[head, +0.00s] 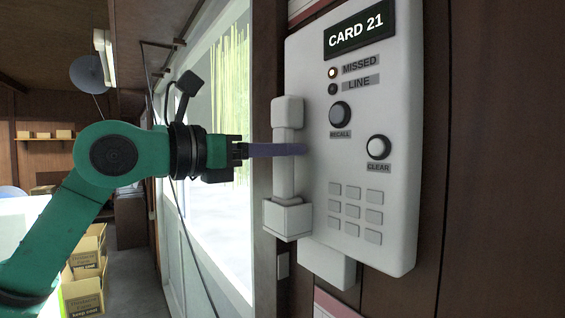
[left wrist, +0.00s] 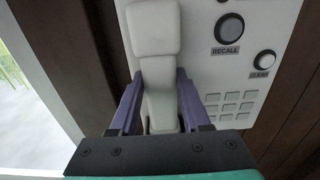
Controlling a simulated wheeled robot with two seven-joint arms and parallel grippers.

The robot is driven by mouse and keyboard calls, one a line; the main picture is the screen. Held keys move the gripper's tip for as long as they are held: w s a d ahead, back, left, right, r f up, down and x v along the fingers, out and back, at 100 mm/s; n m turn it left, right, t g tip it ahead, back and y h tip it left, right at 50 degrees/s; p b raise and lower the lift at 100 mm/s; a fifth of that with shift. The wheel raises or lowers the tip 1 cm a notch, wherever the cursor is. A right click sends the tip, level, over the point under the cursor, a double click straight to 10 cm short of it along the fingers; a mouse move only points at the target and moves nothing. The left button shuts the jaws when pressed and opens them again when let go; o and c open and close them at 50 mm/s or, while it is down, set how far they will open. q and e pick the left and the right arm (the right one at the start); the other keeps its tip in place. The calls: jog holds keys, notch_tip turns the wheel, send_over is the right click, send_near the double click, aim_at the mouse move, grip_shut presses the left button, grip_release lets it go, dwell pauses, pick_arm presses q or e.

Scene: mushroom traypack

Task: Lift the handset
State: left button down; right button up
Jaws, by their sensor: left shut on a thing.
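The white handset (head: 284,160) stands upright at the left side of a white wall phone (head: 407,230). Its lower end is in the white cradle cup (head: 287,218). My left gripper (head: 290,150) comes in from the left and is shut on the handset's middle. In the left wrist view the purple fingers of my left gripper (left wrist: 158,100) lie on both sides of the handset (left wrist: 155,30). The far finger is partly hidden behind the handset in the head view. My right gripper is not in view.
The phone has a CARD 21 display (head: 358,30), a lit MISSED lamp (head: 332,72), RECALL button (head: 340,114), CLEAR button (head: 378,147) and keypad (head: 355,213). A window (head: 215,220) is left of the phone. Cardboard boxes (head: 85,290) stand at lower left.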

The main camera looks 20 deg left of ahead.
pick_arm(q)
notch_tip(320, 180, up, 7)
jog(key=shift+s+r, duration=0.15)
jog(key=b, duration=0.4)
send_near(278, 101)
jog(key=v, duration=0.8)
